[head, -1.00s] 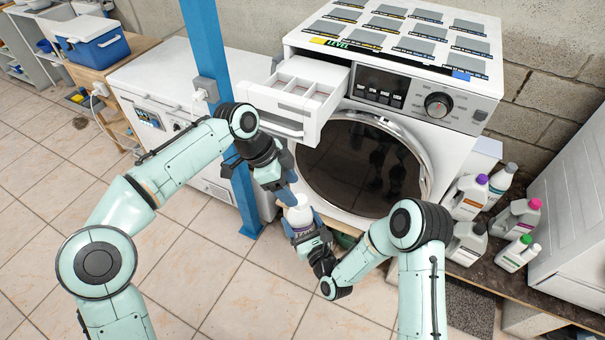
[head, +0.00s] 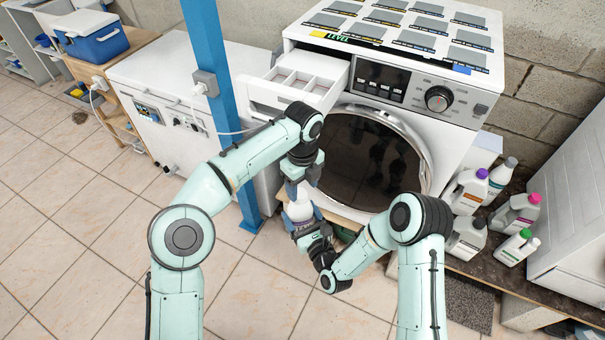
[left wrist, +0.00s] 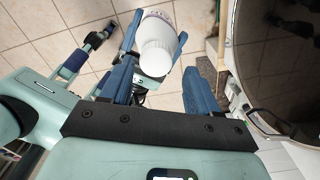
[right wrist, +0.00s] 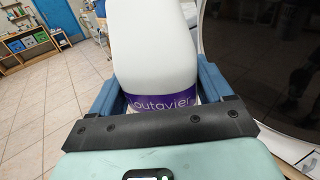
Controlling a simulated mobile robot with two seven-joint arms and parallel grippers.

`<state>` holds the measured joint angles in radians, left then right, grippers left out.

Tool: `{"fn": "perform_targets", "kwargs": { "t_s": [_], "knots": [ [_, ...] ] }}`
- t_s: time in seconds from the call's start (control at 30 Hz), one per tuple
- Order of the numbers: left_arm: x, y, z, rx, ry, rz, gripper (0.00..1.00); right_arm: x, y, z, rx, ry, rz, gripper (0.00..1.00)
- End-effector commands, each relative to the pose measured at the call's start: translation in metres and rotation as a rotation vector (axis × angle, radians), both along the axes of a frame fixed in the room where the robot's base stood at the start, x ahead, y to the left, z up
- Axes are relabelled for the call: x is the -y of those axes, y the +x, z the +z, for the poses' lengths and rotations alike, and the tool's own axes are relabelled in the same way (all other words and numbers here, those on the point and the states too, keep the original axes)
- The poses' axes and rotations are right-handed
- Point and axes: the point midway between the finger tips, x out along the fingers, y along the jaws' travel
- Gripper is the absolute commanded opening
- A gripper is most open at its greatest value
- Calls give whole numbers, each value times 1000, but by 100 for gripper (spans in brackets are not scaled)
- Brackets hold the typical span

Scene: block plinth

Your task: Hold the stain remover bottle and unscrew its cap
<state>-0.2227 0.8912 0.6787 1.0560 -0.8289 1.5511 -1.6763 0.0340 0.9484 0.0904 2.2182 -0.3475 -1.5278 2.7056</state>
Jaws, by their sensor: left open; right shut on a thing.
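The stain remover bottle (head: 299,211) is white with a purple label band and stands roughly upright in my right gripper (head: 306,226), in front of the washing machine. In the right wrist view the bottle (right wrist: 155,50) fills the space between the blue fingers, which press on both sides at the label. My left gripper (head: 304,186) is open just above the bottle, pointing down. In the left wrist view the white cap (left wrist: 157,56) lies between and beyond the open fingers, seen from above; I see no contact with it.
The washing machine (head: 372,165) with its open detergent drawer (head: 290,85) is close behind both grippers. A blue post (head: 213,60) stands to the left. Several bottles (head: 467,190) stand on a low shelf at the right.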

Motion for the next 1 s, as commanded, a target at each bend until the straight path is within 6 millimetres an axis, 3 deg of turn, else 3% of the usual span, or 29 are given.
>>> {"fn": "perform_targets", "kwargs": {
  "t_s": [0.2,0.47,0.5,0.67,0.87,1.0],
  "knots": [
    [0,0,-17,1,-1,0,61,0,0,1,3,1,0,0],
    [0,0,-18,1,-2,1,61,0,0,1,3,1,0,0],
    [0,0,-18,1,-2,1,54,0,0,1,3,1,0,0],
    [1,0,-18,2,-3,1,3,-1,0,1,3,0,2,0],
    [1,1,-17,6,-6,8,2,-3,-1,1,4,0,8,0],
    [2,2,-16,8,-5,149,2,-4,-2,2,4,1,11,0]
  ]
}}
